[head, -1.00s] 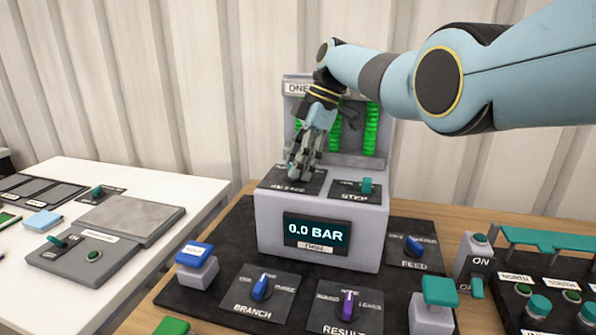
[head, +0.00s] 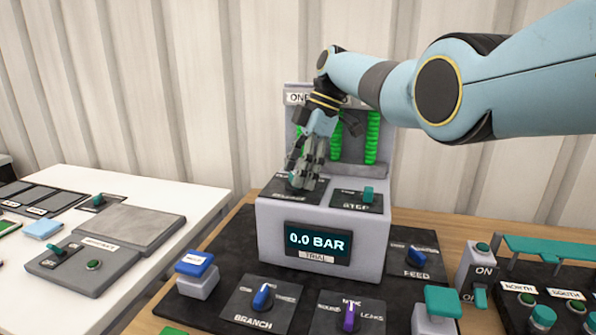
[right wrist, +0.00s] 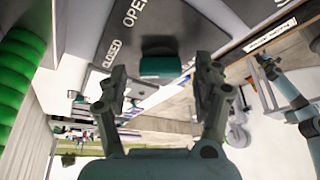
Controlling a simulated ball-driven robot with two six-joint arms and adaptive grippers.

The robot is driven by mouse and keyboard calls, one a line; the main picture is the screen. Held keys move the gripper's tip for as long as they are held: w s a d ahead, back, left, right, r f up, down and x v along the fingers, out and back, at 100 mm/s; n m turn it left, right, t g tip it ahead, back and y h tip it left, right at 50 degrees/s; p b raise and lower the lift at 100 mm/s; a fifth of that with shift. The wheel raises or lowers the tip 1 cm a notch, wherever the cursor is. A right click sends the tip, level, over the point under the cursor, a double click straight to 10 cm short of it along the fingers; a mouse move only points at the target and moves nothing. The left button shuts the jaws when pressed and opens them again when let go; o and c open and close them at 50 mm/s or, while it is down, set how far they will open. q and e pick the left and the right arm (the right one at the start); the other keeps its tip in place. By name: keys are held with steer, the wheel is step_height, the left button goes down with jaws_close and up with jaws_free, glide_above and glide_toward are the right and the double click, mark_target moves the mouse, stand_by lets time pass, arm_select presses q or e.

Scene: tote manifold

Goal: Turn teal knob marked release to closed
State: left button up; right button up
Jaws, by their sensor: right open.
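The teal release knob (right wrist: 162,66) shows in the right wrist view on a dark plate (right wrist: 125,45) lettered OPEN and CLOSED. My right gripper (right wrist: 160,84) is open, with one finger on each side of the knob and a gap visible between them. In the head view my right gripper (head: 303,184) points down over the left top plate of the grey pressure box (head: 370,235), and its fingers mostly hide the knob there. Which marking the knob points at is not clear. My left gripper is not in view.
A STEP plate with a teal switch (head: 368,193) sits right of my fingers. Behind stands a panel with green coils (head: 372,138). The box display (head: 317,240) reads 0.0 BAR.

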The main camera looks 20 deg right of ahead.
step_height(320, 180, up, 10)
steer(key=shift+f, duration=0.2)
stand_by(0.3)
